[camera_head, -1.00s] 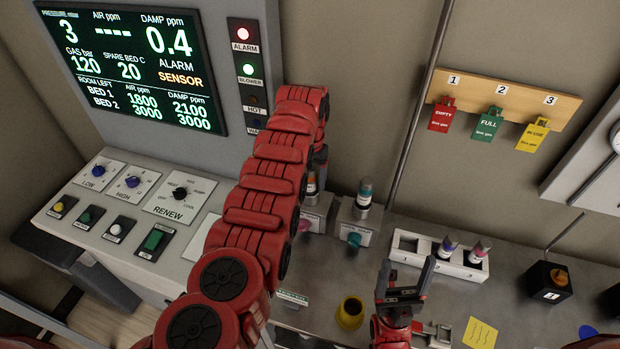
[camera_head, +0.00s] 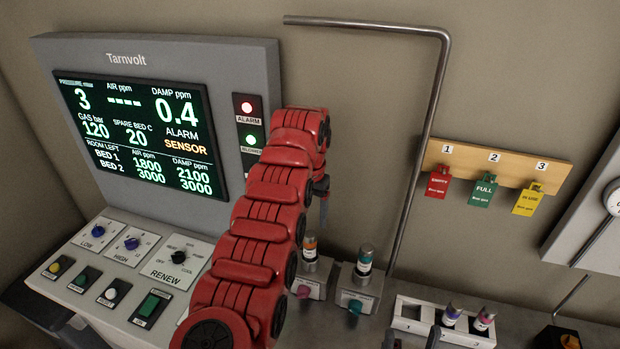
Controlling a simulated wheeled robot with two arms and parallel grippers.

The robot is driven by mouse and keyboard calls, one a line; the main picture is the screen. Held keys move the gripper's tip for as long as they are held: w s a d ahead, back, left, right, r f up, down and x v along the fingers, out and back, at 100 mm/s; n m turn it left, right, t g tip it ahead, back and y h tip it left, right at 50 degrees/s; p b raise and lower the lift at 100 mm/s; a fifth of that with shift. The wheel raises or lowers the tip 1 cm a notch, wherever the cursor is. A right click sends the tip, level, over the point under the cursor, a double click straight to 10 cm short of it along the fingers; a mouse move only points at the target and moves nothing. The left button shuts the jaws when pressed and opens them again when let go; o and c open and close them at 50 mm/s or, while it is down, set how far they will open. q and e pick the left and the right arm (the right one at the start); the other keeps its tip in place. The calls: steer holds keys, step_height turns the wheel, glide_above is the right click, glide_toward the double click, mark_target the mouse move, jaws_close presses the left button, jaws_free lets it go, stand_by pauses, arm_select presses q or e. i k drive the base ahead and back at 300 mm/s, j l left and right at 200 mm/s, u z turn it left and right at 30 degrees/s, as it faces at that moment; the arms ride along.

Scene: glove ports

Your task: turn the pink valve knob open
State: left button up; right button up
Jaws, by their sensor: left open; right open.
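The pink valve knob (camera_head: 303,291) sits on the front of a grey block with an orange-topped cartridge (camera_head: 310,248) upright in it. My red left arm passes close on its left and partly overlaps the block. My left gripper (camera_head: 323,196) is open and empty above the knob, apart from it, in front of the wall. Its fingers are partly hidden by my wrist. My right gripper (camera_head: 412,338) shows only its dark fingertips at the bottom edge, apart and empty, to the right of the knob.
A teal knob (camera_head: 355,307) on a similar block with a cartridge (camera_head: 364,260) stands just right. A white rack (camera_head: 408,314) holds two cartridges. A bent metal pipe (camera_head: 415,150) rises behind. A monitor (camera_head: 140,125) and a control panel (camera_head: 120,265) are left.

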mark_target(304, 292)
steer(key=k, duration=1)
